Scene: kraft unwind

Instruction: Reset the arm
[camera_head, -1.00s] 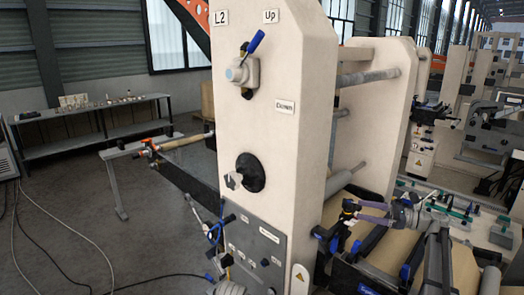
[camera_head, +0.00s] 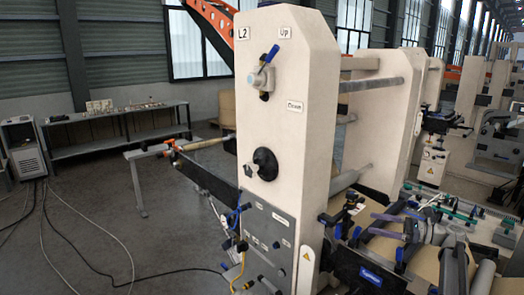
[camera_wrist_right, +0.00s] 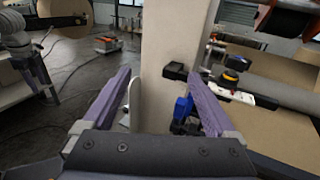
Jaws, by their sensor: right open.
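My right gripper (camera_head: 371,225) shows in the head view at the lower right, in front of the machine's rollers and to the right of its pale upright. Its two purple fingers are spread apart with nothing between them. In the right wrist view my right gripper (camera_wrist_right: 161,76) is open and empty, with the pale upright (camera_wrist_right: 168,60) beyond the gap. A blue-handled fitting (camera_wrist_right: 183,110) shows beside its right finger; I cannot tell whether they touch. I cannot make out my left gripper in the head view.
The machine's pale upright (camera_head: 290,110) carries a knob (camera_head: 265,164) and a control panel (camera_head: 268,232). Steel rollers (camera_head: 372,85) run behind it. A bench (camera_head: 115,142) with small items and a grey cabinet (camera_head: 24,148) stand at left. Cables cross the otherwise open floor (camera_head: 110,215).

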